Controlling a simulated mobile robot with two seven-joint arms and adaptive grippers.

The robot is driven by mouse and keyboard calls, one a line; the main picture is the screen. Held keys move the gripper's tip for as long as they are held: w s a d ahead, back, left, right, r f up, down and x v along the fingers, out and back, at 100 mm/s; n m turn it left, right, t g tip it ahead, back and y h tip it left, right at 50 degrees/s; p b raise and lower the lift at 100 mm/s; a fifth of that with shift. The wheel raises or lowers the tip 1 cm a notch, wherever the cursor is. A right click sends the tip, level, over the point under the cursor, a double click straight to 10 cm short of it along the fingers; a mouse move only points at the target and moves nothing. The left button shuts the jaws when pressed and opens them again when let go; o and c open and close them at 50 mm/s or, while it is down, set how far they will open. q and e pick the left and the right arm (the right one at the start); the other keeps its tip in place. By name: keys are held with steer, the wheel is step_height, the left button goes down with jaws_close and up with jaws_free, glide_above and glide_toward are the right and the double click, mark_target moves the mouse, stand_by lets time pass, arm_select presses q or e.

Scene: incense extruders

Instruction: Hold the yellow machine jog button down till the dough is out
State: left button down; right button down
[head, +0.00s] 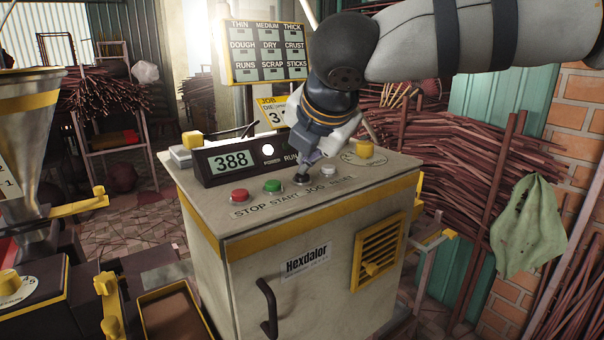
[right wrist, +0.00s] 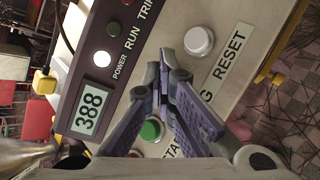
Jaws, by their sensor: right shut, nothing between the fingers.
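The machine cabinet (head: 300,262) is grey-beige with a yellow band. Its sloped top has a red STOP button (head: 239,195), a green START button (head: 272,186), a dark JOG button (head: 301,180) and a pale RESET button (head: 328,170). My right gripper (head: 305,172) points down at JOG with its fingers shut and empty. The tips appear to touch the button, but I cannot tell whether it is pressed. In the right wrist view, the shut fingers (right wrist: 158,75) hide JOG, between green START (right wrist: 152,130) and white RESET (right wrist: 199,41). No dough is identifiable. My left gripper is out of view.
The display (head: 232,160) reads 388, with a white POWER lamp (head: 267,150) lit beside it. A yellow-rimmed tray (head: 172,312) stands at the cabinet's lower left. A metal hopper (head: 28,125) is at far left. Stick piles (head: 450,150) and a green cloth (head: 528,225) are at right.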

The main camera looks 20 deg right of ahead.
mark_target(307, 175)
steer(key=shift+r, duration=0.7)
steer(key=shift+r, duration=2.5)
